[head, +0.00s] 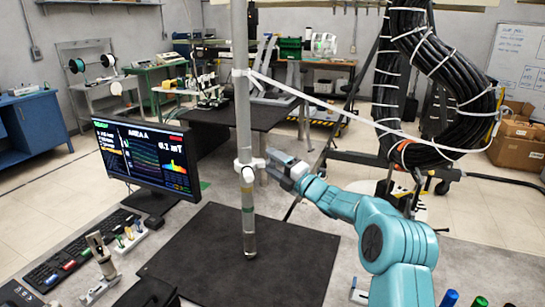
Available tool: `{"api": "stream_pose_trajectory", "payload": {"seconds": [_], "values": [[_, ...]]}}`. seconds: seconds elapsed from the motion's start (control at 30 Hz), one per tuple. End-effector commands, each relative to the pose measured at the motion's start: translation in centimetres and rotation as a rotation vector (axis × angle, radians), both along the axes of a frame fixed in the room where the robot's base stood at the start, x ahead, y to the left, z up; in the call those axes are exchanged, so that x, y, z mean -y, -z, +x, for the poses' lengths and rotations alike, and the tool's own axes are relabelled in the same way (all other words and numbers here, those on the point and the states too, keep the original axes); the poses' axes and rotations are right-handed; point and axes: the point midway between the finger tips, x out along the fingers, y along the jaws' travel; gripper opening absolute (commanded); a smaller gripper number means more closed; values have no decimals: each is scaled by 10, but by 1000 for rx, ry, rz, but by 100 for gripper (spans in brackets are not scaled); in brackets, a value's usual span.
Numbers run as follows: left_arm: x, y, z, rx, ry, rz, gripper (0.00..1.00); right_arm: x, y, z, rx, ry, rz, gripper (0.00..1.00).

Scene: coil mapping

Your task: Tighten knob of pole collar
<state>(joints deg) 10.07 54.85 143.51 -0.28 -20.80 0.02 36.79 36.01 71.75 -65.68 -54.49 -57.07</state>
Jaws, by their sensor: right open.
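A grey pole (243,110) stands upright over the dark mat, with coloured bands near its lower end. A white pole collar (246,165) sits around it at about mid-height. A small part of the collar sticks out to its right, but I cannot make out the knob clearly. My right gripper (271,168) comes in from the right with its fingers at the collar's right side. It is open. Whether the fingers touch the knob is too small to tell. My left gripper is not in view.
A dark mat (205,275) covers the table front. A monitor (145,155) and keyboard (75,250) stand left. A white strap (320,101) runs from the pole to a black cable coil (425,150) at right. A small metal stand (101,262) is front left.

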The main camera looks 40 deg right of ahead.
Motion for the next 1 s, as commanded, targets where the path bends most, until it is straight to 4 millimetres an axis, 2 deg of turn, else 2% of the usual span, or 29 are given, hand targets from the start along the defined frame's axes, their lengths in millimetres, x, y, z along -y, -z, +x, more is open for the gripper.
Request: {"api": "stream_pose_trajectory", "payload": {"seconds": [0.13,0.37,0.5,0.53,0.77,1.0], "values": [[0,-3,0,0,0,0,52,-1,-2,7,0,1,-1,62],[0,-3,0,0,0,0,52,-1,-1,7,-1,1,0,62],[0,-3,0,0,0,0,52,-1,-1,7,-1,0,-1,16],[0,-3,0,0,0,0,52,-1,-1,7,-1,0,-1,11],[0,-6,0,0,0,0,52,-1,-2,7,-13,0,4,10],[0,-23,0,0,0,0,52,-1,-5,7,-105,0,52,10]]}}
